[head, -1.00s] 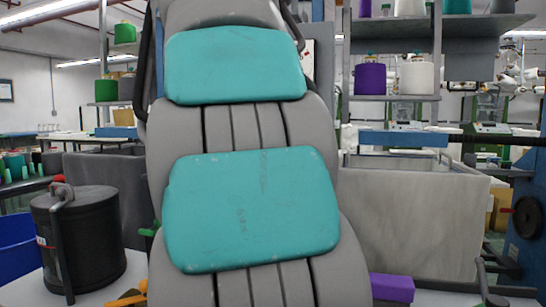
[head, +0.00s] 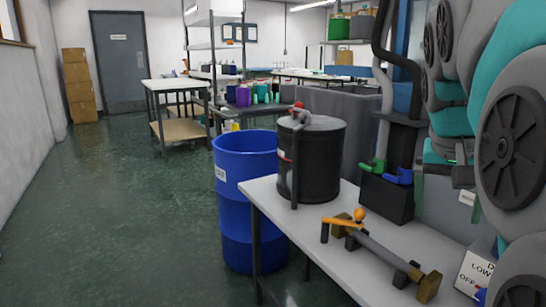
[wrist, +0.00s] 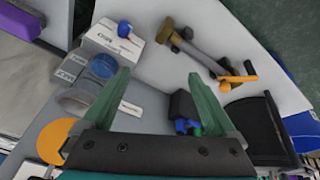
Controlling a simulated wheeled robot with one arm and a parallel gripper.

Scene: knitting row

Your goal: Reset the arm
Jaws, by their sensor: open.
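My gripper (wrist: 158,76) shows in the wrist view with its two green fingers spread wide apart. It is open and nothing is held between the fingers. It is over the grey-white work table (wrist: 150,101), seen from above. In the head view my arm's grey and teal links with black round caps fill the right edge.
The table (head: 260,190) carries a black lidded pot (head: 322,160), a brass-and-orange valve piece (head: 375,250), and a black block with green and blue handles (head: 388,197). A blue barrel (head: 245,160) stands beside it. The green floor (head: 120,200) at left is clear.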

